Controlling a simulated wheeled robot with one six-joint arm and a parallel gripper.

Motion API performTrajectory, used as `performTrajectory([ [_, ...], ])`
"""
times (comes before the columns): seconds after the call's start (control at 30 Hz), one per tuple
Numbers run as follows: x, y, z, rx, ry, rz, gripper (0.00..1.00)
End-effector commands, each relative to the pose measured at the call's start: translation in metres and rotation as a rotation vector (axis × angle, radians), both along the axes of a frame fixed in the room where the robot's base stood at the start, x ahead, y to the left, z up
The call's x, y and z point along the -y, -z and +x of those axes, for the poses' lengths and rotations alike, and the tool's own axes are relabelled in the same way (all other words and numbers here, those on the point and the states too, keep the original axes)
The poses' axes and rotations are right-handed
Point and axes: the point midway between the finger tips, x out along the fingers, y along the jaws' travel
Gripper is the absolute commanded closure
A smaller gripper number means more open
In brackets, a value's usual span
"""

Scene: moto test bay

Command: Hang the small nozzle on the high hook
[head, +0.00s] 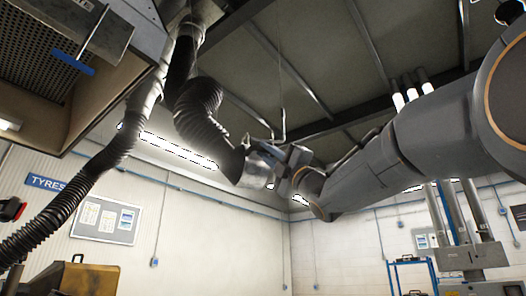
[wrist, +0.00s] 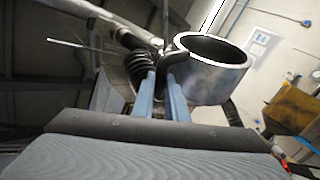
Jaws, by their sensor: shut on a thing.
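The small nozzle (head: 257,168) is a short silver metal cylinder on the end of a black ribbed hose (head: 198,108) that hangs from overhead. My gripper (head: 279,160) is shut on the nozzle's side, at its right in the head view. In the wrist view my blue fingers (wrist: 161,85) stand close together beside the nozzle (wrist: 208,75), whose round open mouth shows. A thin rod with a small upturned hook (head: 283,133) hangs from the ceiling, just above my gripper in the head view. The nozzle appears apart from this hook. The exact grip point is partly hidden.
A second ribbed hose (head: 95,170) droops at the left. A grey hood (head: 115,75) fills the upper left. A notice board (head: 107,219) is on the back wall, and a yellow-brown machine (head: 90,279) stands at lower left. The space below the nozzle looks open.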

Motion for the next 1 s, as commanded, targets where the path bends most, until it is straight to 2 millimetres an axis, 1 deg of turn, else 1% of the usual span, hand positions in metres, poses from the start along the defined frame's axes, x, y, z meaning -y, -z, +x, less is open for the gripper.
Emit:
performTrajectory([
  [0.37,0.014,-0.001,0.002,0.0,0.001,0.0,1.0],
  [1.0,0.035,0.006,0.009,-0.005,0.003,0.003,1.0],
])
